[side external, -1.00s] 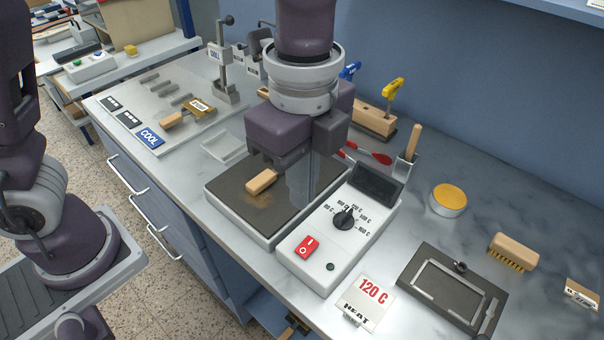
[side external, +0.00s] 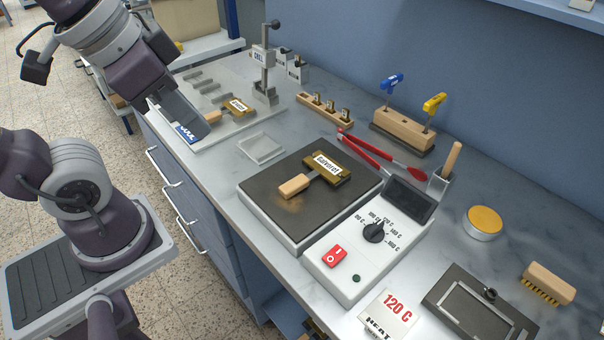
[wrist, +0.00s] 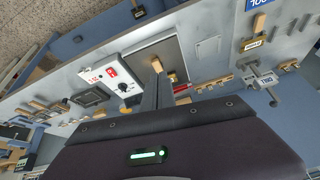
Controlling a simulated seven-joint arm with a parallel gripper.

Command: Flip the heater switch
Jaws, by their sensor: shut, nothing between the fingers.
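The red heater switch (side external: 333,256), marked with a line and a circle, sits on the white heater control box (side external: 318,278). It also shows in the wrist view (wrist: 111,71). I cannot tell which side is pressed. The small lamp (side external: 356,279) looks dark green, and the display (side external: 409,199) is dark. A black dial (side external: 375,232) is beside the switch. My gripper (side external: 197,128) is shut and empty, at the upper left over the COOL end of the rack, well away from the switch. In the wrist view its fingers (wrist: 157,92) point toward the bench.
A wooden-handled brass stamp (side external: 294,187) lies on the dark hot plate (side external: 262,191). Red tongs (side external: 365,150) lie behind the plate. A 120 C card (side external: 388,312) stands in front of the box. A clear tray (side external: 261,148) lies between rack and plate.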

